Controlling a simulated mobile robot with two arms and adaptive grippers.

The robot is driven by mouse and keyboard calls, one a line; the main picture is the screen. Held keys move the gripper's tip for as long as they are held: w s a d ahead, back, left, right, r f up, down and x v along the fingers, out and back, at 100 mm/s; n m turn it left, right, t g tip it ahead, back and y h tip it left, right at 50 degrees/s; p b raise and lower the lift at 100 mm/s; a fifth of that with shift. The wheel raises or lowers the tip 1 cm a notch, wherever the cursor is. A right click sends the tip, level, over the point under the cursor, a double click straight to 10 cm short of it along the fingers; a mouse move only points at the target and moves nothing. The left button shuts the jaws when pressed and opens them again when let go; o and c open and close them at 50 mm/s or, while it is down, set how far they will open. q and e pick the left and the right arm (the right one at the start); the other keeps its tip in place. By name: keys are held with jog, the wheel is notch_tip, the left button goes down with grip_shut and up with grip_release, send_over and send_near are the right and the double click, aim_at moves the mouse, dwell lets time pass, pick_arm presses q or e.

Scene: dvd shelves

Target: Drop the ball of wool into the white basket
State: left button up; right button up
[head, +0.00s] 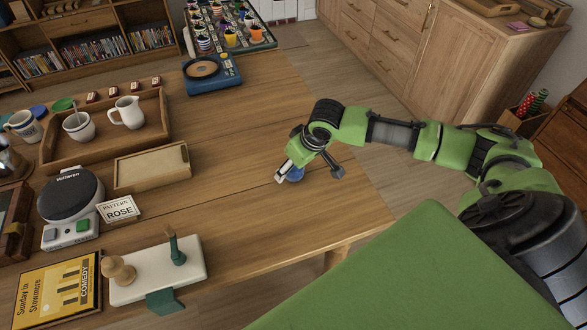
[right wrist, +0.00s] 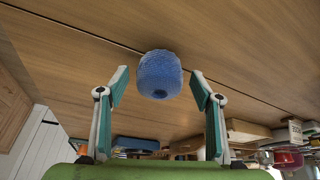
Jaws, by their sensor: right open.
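The blue ball of wool (head: 295,175) lies on the wooden table near its right edge, partly hidden by my right gripper in the head view. In the right wrist view the ball of wool (right wrist: 160,74) sits on the table, centred between the two fingertips. My right gripper (head: 310,175) is open above the ball, with one finger to each side. In the right wrist view the fingers of the right gripper (right wrist: 159,85) show clear gaps to the ball. I see no white basket in either view. My left gripper is not in view.
The table (head: 240,215) is clear left of the gripper. A shallow wooden tray (head: 150,170), a dark round-topped device (head: 70,195), a white slab with pegs (head: 150,285) and a blue box (head: 210,80) stand on it. A wooden cabinet (head: 460,60) is beyond.

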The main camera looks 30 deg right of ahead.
jog(key=shift+f, duration=0.1)
jog(key=c, duration=1.3)
